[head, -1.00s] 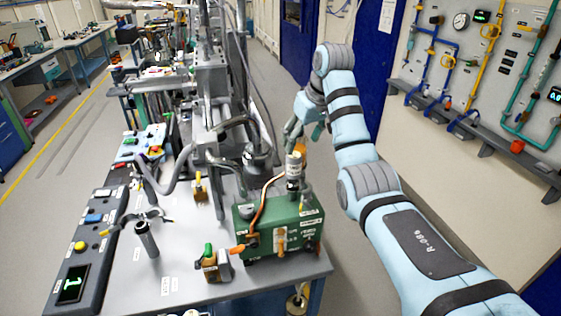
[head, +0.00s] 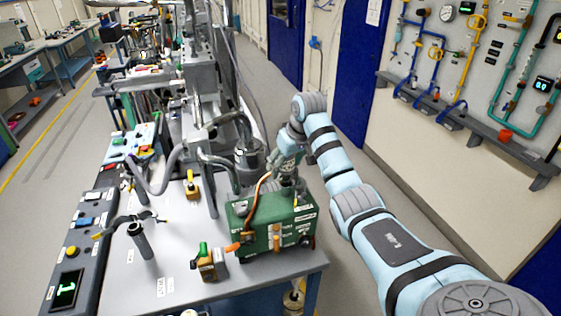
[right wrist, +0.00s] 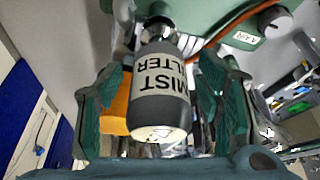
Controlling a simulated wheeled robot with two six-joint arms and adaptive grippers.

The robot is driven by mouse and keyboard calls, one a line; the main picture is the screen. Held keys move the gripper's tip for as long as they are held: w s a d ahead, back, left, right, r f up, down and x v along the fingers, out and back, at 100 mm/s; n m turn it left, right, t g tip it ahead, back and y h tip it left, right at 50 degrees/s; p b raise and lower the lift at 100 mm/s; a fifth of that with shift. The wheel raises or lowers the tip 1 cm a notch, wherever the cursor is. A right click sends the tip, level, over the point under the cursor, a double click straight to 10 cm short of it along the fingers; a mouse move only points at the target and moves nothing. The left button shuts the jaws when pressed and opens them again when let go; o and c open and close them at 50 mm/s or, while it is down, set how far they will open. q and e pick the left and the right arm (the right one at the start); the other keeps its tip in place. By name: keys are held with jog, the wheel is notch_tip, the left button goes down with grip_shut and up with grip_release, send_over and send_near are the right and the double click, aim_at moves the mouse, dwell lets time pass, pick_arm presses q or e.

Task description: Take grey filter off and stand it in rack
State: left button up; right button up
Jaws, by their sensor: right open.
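The grey filter (right wrist: 160,100), a cylinder with a white label reading MIST FILTER, stands up from the top of the green pump box (head: 243,213). In the head view my gripper mostly hides it. My right gripper (head: 283,160) is open around the filter; in the right wrist view its two green fingers (right wrist: 161,78) stand on either side, with a visible gap at each side. My left gripper is not in view. I cannot tell for sure which thing is the rack.
A copper-coloured hose (head: 258,192) runs up the pump close to the gripper. Metal pipework (head: 240,150) stands just left. A small green-topped brown block (head: 206,262) and a grey post (head: 140,240) stand on the grey table (head: 185,285). The floor right of the table is free.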

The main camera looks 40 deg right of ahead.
jog(key=shift+w+f, duration=0.2)
jog(key=shift+w, duration=0.05)
jog(key=shift+s+r, duration=0.2)
jog(key=shift+s, duration=0.05)
jog(key=c, duration=0.9)
jog(key=shift+w, duration=0.1)
jog(key=c, duration=0.4)
